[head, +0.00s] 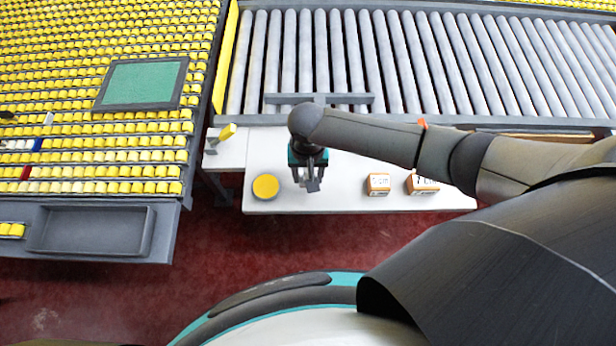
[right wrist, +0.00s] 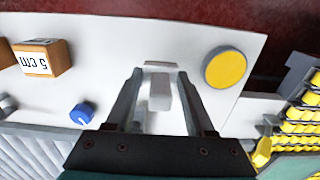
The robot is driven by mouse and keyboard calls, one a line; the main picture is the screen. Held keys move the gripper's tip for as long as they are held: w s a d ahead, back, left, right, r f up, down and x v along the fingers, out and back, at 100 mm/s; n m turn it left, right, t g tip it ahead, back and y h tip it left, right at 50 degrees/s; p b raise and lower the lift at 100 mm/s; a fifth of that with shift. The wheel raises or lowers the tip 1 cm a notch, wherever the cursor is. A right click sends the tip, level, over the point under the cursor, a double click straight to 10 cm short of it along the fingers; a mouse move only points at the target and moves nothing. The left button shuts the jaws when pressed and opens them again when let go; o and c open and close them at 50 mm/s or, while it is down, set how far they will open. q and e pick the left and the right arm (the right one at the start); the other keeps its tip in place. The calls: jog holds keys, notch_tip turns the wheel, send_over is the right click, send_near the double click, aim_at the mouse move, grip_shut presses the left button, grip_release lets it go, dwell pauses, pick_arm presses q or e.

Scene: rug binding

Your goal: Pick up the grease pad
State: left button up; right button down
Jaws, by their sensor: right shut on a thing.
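A round yellow pad with a dark rim (head: 265,186), which looks like the grease pad, lies on the white table, left of my right gripper (head: 311,182). In the right wrist view it is the yellow disc (right wrist: 225,67) to the right of the fingers, apart from them. My right gripper points down over the table, shut on a small pale grey block (right wrist: 160,95) between its fingers. Whether the block touches the table is hard to tell. My left gripper is not in view.
Two orange-and-white labelled blocks (head: 378,184) (head: 422,185) stand right of the gripper on the white table (head: 340,200). A blue knob (right wrist: 81,115) shows in the wrist view. The roller conveyor (head: 400,60) lies behind; a yellow-studded board (head: 60,70) stands left.

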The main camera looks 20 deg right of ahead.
pick_arm(q)
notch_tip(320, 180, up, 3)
jog(key=p, duration=0.2)
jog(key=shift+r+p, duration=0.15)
jog(key=shift+p, duration=0.25)
pick_arm(e)
notch_tip(320, 180, up, 16)
jog(key=shift+f, duration=0.15)
dwell(1.5)
